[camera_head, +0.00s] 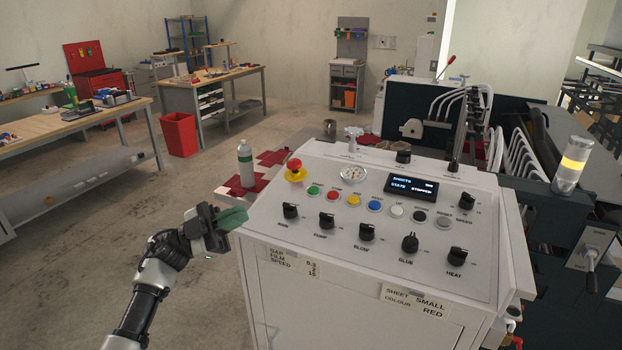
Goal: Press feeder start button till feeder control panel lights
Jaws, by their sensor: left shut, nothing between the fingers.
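The feeder control panel (390,262) is the sloped white top of a cabinet. A green button (314,190), labelled in small print that I cannot read with certainty, sits in the button row left of a red button (333,195). The panel's dark display (411,186) is lit with blue text that seems to read "SHEETS" and "STATE STOPPED". My left gripper (234,218), with green fingers, is shut and empty at the panel's left edge, left of the green button and apart from it. My right gripper is out of view.
A red emergency stop (295,170) on a yellow base stands behind the green button. A bottle (246,165) stands behind my gripper. A yellow-lit beacon (574,160) is at right.

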